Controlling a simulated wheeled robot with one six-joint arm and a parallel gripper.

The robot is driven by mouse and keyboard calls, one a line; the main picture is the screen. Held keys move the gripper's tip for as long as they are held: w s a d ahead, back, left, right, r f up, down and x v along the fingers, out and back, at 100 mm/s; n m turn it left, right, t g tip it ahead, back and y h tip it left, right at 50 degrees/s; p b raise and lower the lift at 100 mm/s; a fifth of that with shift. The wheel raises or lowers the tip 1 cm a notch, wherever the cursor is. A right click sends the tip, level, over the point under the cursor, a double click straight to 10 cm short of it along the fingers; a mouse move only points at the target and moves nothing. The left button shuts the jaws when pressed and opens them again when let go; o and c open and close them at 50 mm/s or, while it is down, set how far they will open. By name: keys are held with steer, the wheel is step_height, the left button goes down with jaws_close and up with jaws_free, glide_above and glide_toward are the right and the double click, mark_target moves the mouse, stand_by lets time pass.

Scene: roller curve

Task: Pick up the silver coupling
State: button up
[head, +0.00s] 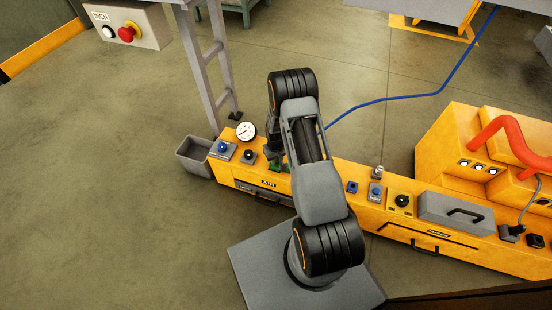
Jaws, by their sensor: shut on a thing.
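My gripper (276,158) is at the far end of my arm, low over the left part of the orange console (335,178). My arm partly covers it. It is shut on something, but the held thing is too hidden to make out. A bit of green (285,167) shows right by the jaws; I cannot tell what it belongs to. A small silver piece (377,172) stands upright on the console to the right of my arm, apart from the gripper. I cannot tell whether it is the silver coupling or a fitting.
A round gauge (246,131), a blue button box (222,150) and a black knob (248,156) sit close left of the gripper. A grey bin (195,156) stands at the console's left end. A grey case (455,212) lies to the right. Open floor is at left.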

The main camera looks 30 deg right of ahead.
steer(key=shift+r, duration=0.5)
step_height(320, 180, up, 2)
steer(key=shift+r+p, duration=0.15)
steer(key=shift+p, duration=0.7)
steer(key=s+a+r+p, duration=0.4)
steer(key=a+r, duration=0.5)
steer(key=a, duration=0.4)
steer(key=shift+w+d+f+b, duration=0.6)
steer(key=shift+d+f+b, duration=0.5)
steer(key=shift+d, duration=0.8)
steer(key=shift+w+d+f+b, duration=0.55)
steer(key=shift+d+f+b, duration=0.55)
steer(key=shift+d, duration=0.75)
steer(key=shift+w+d+f+b, duration=0.6)
steer(key=shift+d+f+b, duration=0.5)
steer(key=shift+d, duration=0.8)
